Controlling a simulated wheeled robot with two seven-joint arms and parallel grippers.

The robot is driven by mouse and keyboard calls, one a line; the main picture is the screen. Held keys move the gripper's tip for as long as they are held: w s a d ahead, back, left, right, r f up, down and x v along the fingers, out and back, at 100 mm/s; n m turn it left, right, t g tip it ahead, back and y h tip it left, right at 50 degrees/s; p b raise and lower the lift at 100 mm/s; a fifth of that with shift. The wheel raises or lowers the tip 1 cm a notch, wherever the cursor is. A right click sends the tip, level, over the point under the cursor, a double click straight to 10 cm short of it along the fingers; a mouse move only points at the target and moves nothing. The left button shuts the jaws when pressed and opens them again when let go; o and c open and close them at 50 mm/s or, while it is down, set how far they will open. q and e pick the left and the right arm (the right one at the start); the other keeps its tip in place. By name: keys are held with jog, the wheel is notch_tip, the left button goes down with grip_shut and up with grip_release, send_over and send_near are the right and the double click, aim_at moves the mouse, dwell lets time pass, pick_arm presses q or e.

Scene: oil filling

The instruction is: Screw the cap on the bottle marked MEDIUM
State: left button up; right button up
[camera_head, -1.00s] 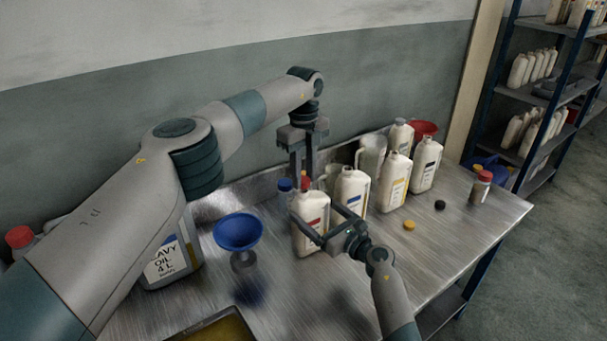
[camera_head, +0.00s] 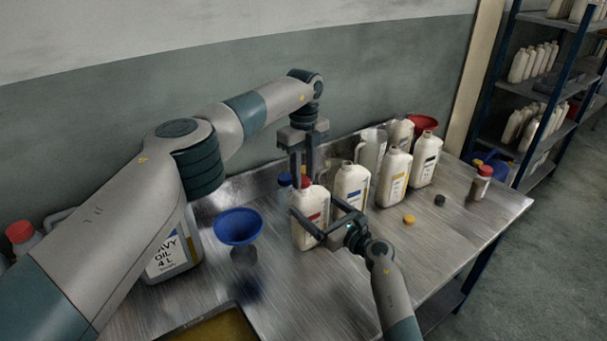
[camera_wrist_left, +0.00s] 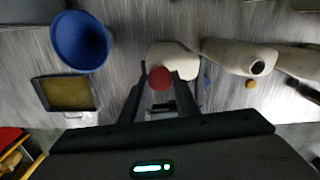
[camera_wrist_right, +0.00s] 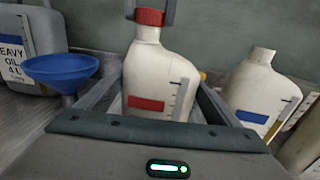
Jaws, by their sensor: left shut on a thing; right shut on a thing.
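A white bottle with a red label (camera_head: 309,222) stands upright on the metal table. It also shows in the right wrist view (camera_wrist_right: 150,75); I cannot read the word MEDIUM on it. A red cap (camera_wrist_right: 150,17) sits at the top of its neck; how far it is threaded I cannot tell. My left gripper (camera_head: 304,180) points down from above, shut on the red cap, which also shows in the left wrist view (camera_wrist_left: 159,77). My right gripper (camera_head: 328,225) is shut around the bottle's body from the front, one finger on each side.
An open bottle with a blue label (camera_head: 351,190) stands close on the right, with more bottles beyond. A yellow cap (camera_head: 408,219) and a black cap (camera_head: 440,200) lie loose. A blue funnel (camera_head: 238,226) and an oil jug (camera_head: 172,250) stand left; a tray (camera_head: 235,306) lies in front.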

pick_arm(q)
jog(key=shift+f, duration=0.55)
